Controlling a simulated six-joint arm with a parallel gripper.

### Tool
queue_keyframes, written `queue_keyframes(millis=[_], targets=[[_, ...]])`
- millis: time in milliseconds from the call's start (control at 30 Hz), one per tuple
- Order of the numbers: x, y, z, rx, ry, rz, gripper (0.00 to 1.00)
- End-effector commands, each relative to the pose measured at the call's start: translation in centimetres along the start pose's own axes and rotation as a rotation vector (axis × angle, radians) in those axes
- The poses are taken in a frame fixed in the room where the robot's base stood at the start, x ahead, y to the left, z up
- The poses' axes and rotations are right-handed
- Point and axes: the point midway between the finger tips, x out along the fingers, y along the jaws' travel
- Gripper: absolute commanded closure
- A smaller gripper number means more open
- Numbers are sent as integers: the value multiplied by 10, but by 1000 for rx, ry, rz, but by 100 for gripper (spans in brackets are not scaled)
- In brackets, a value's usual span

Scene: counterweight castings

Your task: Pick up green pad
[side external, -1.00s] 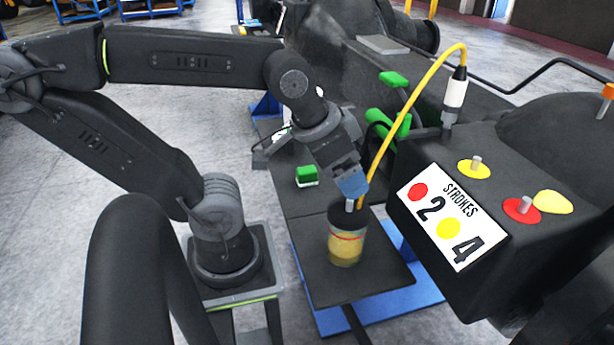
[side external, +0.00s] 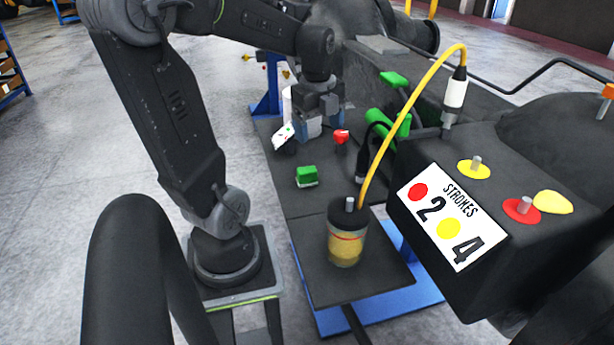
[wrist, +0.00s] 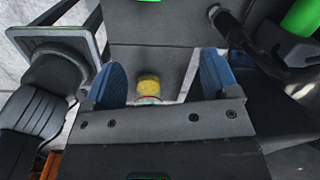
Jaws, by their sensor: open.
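A green pad (side external: 306,177) with a pale lower edge lies on the dark bench in the side view. A green edge at the top of the wrist view (wrist: 148,1) may be the same pad. My gripper (side external: 322,128) is over the bench, behind the pad in the side view and apart from it. Its blue fingers (wrist: 162,75) are open. A small yellow-topped item (wrist: 148,86) shows between them in the wrist view; whether it lies within their reach is unclear.
A yellow grease pot (side external: 346,248) with a black lid stands on the front bench plate. A red item (side external: 341,136) and a white marked label (side external: 284,137) are beside my gripper. A yellow hose (side external: 405,105) arches near the casting. The bench around the pad is clear.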

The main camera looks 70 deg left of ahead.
Motion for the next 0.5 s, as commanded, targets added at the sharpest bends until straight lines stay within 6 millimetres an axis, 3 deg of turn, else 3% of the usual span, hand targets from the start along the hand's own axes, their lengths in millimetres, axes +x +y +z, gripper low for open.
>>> queue_keyframes(millis=[100,200,367,500], targets=[[6,2,26,134,22,43,19],[9,4,38,219,38,60,19],[16,6,45,277,50,70,19],[38,8,44,282,53,73,19]])
